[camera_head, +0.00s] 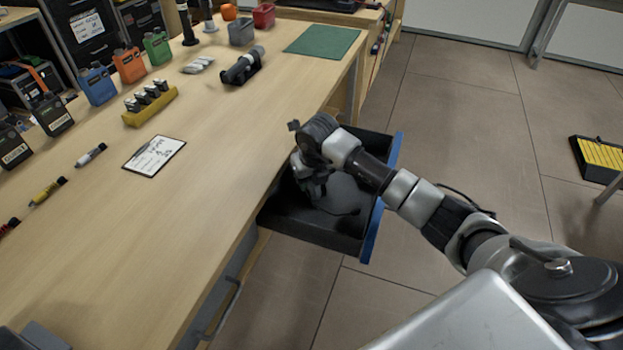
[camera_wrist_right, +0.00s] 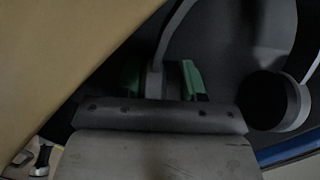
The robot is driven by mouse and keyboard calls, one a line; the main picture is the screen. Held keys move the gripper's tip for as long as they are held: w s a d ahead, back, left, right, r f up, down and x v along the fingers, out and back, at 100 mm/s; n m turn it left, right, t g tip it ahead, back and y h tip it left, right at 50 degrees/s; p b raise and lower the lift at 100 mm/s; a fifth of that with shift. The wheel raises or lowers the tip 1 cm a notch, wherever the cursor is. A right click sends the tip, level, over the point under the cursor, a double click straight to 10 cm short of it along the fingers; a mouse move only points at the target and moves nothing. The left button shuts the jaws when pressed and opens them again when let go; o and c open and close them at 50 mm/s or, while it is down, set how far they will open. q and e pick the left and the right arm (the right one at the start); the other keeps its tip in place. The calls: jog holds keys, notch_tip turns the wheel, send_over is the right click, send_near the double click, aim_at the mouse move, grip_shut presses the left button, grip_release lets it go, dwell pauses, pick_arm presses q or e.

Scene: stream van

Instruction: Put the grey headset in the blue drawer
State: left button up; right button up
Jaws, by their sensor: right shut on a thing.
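The blue drawer stands pulled out from the bench, with a blue front (camera_head: 371,228) and a dark inside. My right gripper (camera_head: 308,178) reaches down over the drawer's inner, bench-side part. In the right wrist view its green-padded fingers (camera_wrist_right: 160,82) are shut on the band of the grey headset (camera_wrist_right: 158,48). A round ear cup with a dark pad (camera_wrist_right: 272,98) shows to the right of the fingers. In the head view my wrist hides most of the headset, and a thin dark cable lies low in the drawer. Whether the headset touches the drawer floor cannot be told. My left gripper is not in view.
The wooden bench top (camera_head: 215,190) borders the drawer on the left. It bears a clipboard (camera_head: 154,156), a yellow holder (camera_head: 150,106), a black device (camera_head: 243,66), a green mat (camera_head: 322,40) and several coloured boxes. Open tiled floor lies right of the drawer.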

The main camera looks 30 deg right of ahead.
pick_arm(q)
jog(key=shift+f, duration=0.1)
pick_arm(e)
jog(key=o, duration=1)
jog(key=shift+o, duration=0.2)
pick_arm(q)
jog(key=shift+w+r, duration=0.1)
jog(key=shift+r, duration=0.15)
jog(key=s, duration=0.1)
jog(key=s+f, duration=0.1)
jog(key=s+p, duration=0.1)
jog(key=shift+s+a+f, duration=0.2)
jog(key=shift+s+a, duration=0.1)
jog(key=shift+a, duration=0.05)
pick_arm(e)
jog(key=r, duration=0.4)
jog(key=s+r, duration=0.1)
jog(key=r, duration=0.3)
jog(key=s+r, duration=0.1)
jog(key=r, duration=0.3)
jog(key=shift+s+a, duration=0.1)
jog(key=shift+s, duration=0.05)
